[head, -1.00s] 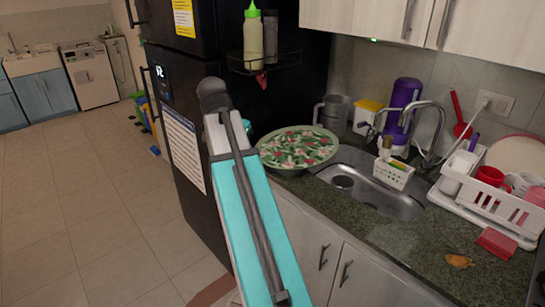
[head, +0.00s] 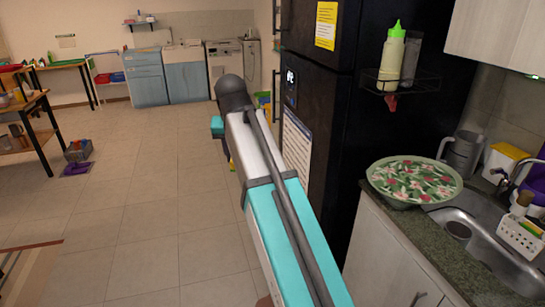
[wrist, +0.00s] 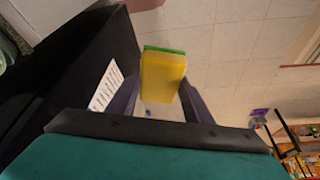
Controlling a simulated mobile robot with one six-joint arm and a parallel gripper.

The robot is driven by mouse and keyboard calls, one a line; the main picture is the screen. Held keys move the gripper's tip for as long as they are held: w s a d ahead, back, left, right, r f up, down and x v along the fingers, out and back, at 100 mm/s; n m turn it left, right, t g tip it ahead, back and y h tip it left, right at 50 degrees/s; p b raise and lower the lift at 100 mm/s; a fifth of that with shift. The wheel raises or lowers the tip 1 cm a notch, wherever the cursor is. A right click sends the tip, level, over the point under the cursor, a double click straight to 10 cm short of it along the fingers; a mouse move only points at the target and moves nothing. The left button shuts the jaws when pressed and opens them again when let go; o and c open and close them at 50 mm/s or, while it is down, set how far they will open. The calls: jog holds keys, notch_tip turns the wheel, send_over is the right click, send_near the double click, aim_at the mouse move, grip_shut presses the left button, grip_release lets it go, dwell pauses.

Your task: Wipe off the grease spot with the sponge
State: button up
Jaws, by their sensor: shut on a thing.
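The sponge (wrist: 163,75), yellow with a green layer along its top edge, is in the wrist view. My gripper (wrist: 160,98) is shut on it, with one dark finger at each side. In the head view, my arm reaches forward beside the black fridge and hides most of the gripper; the sponge cannot be made out there. No grease spot shows in either current view; only part of the granite counter (head: 425,218) is in sight.
The black fridge (head: 335,150) stands close on the right of my arm. A floral bowl (head: 415,182) sits on the counter beside the sink (head: 485,240), with a white caddy (head: 522,237) at its edge. Open tiled floor (head: 130,220) lies to the left.

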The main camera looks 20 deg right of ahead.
jog(key=a, duration=0.2)
jog(key=a+n, duration=0.1)
jog(key=shift+w+r, duration=0.2)
jog(key=shift+w, duration=0.1)
